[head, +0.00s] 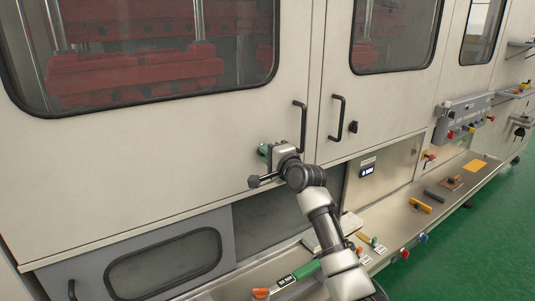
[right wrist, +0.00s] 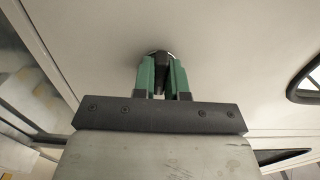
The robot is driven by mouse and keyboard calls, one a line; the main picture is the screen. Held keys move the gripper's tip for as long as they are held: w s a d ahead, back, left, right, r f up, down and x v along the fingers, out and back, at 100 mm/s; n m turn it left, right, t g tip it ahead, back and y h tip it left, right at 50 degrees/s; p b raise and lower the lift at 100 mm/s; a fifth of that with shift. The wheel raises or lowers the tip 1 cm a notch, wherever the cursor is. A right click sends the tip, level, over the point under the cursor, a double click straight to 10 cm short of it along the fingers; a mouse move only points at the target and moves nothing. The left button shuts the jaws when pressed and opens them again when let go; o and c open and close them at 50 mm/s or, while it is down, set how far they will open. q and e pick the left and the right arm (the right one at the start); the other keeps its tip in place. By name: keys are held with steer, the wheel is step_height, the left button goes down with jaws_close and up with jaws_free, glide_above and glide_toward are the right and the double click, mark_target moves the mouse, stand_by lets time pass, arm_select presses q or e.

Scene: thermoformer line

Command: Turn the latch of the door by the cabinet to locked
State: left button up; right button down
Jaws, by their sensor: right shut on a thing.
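The door (head: 150,170) by the grey cabinet is a large cream panel with a dark window and a black bar handle (head: 299,125) at its right edge. My right gripper (head: 264,151) has green fingers and is at this door's face, just left of the handle. In the right wrist view, my right gripper (right wrist: 162,80) is shut on the black latch (right wrist: 162,62), which stands out from the door on a round base. The fingers lie on both sides of it. In the head view, the gripper and wrist hide the latch. My left gripper is out of view.
The second door (head: 395,110), to the right, has its own bar handle (head: 337,118) and black latch (head: 353,127). The grey cabinet (head: 80,270) is low on the left. A metal ledge (head: 395,235) with several tools runs below; green floor (head: 480,230) is clear on the right.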

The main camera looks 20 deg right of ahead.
steer(key=shift+n, duration=0.4)
steer(key=n+b, duration=0.1)
steer(key=n, duration=0.3)
steer(key=shift+f+n+b, duration=0.1)
steer(key=shift+n+b, duration=0.2)
steer(key=shift+b, duration=0.1)
steer(key=n+b, duration=0.1)
steer(key=n, duration=0.2)
steer(key=shift+n, duration=0.3)
steer(key=n, duration=0.2)
steer(key=shift+n, duration=0.4)
steer(key=n, duration=0.2)
steer(key=shift+n+b, duration=0.3)
steer(key=shift+b, duration=0.05)
steer(key=shift+n, duration=1.7)
steer(key=c, duration=1.2)
jaws_free()
steer(key=shift+o, duration=0.2)
